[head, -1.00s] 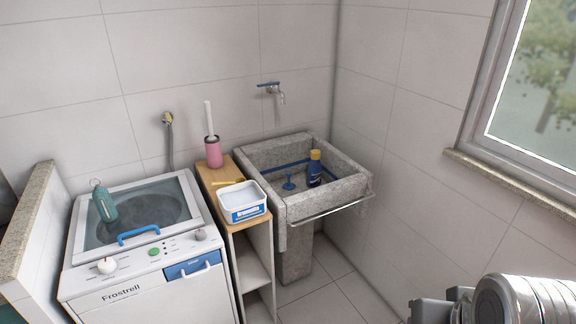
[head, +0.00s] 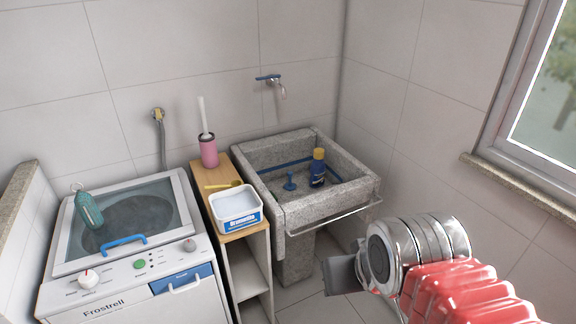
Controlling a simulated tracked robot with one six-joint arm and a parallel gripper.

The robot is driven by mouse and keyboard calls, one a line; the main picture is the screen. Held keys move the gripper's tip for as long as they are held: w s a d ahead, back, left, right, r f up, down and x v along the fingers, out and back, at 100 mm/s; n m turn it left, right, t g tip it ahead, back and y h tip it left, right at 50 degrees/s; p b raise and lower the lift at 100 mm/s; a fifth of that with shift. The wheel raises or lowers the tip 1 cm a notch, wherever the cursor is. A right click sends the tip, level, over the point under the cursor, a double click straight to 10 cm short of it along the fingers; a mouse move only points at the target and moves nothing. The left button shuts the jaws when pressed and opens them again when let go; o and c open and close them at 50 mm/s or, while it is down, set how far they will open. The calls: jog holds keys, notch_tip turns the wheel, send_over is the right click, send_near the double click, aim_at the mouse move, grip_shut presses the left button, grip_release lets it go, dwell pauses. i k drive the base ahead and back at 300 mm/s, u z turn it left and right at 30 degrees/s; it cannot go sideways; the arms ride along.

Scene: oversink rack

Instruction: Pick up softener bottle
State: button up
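A dark blue bottle with a yellow cap (head: 317,168) stands upright in the stone sink (head: 350,193); it looks like the softener bottle, but its label is too small to read. A teal bottle with a ring at its top (head: 89,209) leans on the washing machine lid. My gripper (head: 343,274) is at the lower right, in front of the sink and below its rim, apart from both bottles. Its grey fingers show side-on, so I cannot tell whether they are open. I see nothing in them.
A metal bar (head: 335,219) runs along the sink front, and a tap (head: 272,80) is above. A wooden-topped shelf (head: 258,228) holds a white tub (head: 236,203) and pink brush holder (head: 208,150).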

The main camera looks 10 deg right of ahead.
aim_at(318, 167)
jog(key=u, duration=0.45)
jog(key=i, duration=1)
jog(key=u, duration=0.4)
